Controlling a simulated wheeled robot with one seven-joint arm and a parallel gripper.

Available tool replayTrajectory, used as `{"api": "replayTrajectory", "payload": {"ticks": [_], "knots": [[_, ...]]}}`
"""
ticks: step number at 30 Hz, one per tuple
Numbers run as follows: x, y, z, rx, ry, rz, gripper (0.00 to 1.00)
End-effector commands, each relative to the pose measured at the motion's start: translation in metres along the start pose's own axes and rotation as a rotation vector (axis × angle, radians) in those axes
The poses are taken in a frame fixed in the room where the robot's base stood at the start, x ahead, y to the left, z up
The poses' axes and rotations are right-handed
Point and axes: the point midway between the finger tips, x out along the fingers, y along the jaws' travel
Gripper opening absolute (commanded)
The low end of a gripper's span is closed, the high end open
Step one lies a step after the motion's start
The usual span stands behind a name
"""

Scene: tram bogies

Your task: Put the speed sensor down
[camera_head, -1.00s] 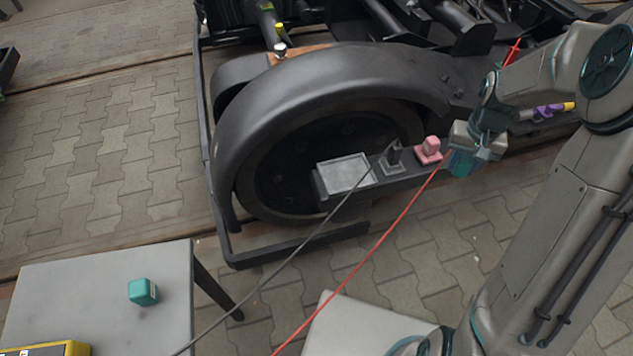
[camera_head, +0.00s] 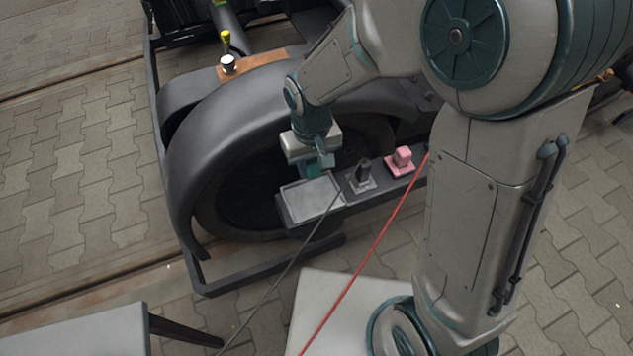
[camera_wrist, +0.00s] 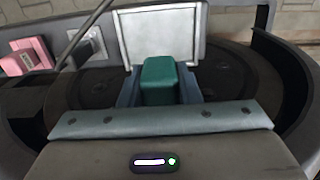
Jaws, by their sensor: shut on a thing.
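The speed sensor, seen as a teal block (camera_wrist: 160,80), is between the fingers of my gripper (camera_wrist: 160,92), which is shut on it. In the head view my gripper (camera_head: 317,164) points down by the wheel, and the teal block (camera_head: 311,172) shows only in part under it. A shallow grey tray (camera_head: 309,201) lies just below and nearer the camera. In the wrist view the tray (camera_wrist: 160,38) lies just beyond the block, which overlaps its near edge. I cannot tell the height of the block above the tray.
Right of the tray, a dark grey connector (camera_head: 361,177) with a black cable and a pink connector (camera_head: 402,160) with a red cable stand on the same bar. The black wheel cover (camera_head: 215,140) arches behind. A grey table (camera_head: 80,335) is at lower left.

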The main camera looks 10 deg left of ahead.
Motion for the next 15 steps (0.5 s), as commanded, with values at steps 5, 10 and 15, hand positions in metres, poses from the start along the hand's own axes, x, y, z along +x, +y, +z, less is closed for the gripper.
{"api": "replayTrajectory", "payload": {"ticks": [5, 10, 15], "knots": [[0.034, 0.002, 0.003, 0.004, -0.006, 0.001, 0.0], [0.059, 0.006, 0.002, 0.012, -0.003, 0.001, 0.0], [0.07, 0.005, 0.001, 0.011, -0.002, 0.001, 0.0]]}}
